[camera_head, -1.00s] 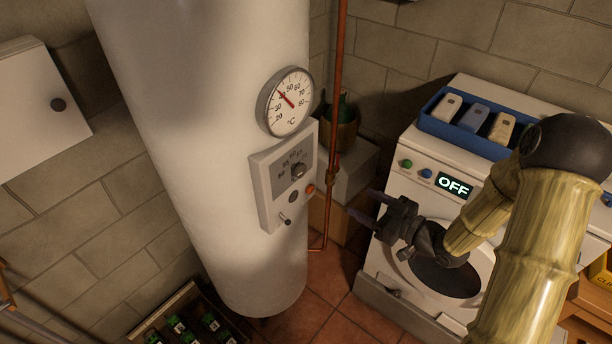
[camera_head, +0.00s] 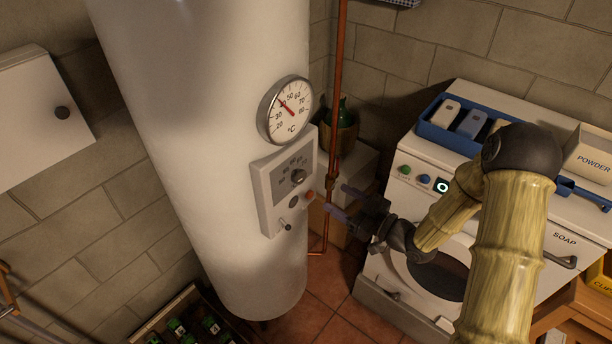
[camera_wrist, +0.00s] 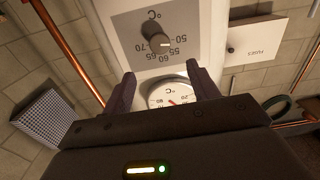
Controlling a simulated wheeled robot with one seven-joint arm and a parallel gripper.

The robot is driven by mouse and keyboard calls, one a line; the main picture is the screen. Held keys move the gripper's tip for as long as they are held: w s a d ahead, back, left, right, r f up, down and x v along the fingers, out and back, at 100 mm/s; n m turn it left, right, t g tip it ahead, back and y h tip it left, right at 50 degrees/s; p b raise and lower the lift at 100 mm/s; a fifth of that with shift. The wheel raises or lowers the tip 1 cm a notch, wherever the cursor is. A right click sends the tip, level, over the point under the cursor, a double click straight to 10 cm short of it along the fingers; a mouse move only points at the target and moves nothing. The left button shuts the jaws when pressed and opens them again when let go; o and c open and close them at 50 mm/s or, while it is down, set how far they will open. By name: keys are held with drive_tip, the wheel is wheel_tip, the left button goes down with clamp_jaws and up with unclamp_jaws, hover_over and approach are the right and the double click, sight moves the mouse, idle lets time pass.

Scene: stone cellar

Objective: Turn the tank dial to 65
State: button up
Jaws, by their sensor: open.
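The tall white tank (camera_head: 200,130) carries a control box (camera_head: 268,205) on its front. The dark tank dial (camera_head: 298,176) sits on a grey scale plate there; in the wrist view the dial (camera_wrist: 154,38) appears upside down, with numbers from 50 to 70 around it. I cannot tell its exact setting. A round °C gauge (camera_head: 286,110) above has its red needle between 40 and 50. My gripper (camera_head: 337,199) is open and empty, right of the control box, fingers pointing at it and apart from the dial. In the wrist view, the fingers (camera_wrist: 160,72) straddle the gauge's image below the dial.
A copper pipe (camera_head: 338,100) runs upright beside the tank. A washing machine (camera_head: 400,215) stands at right, with a blue tray (camera_head: 437,138) on top. A bottle crate (camera_head: 160,318) lies at the tank's foot.

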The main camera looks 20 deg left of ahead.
sight(303, 178)
drive_tip(key=p+x, duration=0.3)
drive_tip(key=x, duration=0.7)
drive_tip(key=shift+a+r+p, duration=0.15)
drive_tip(key=shift+p, duration=0.15)
drive_tip(key=shift+w+a, duration=0.35)
drive_tip(key=shift+a, duration=0.25)
drive_tip(key=c, duration=1)
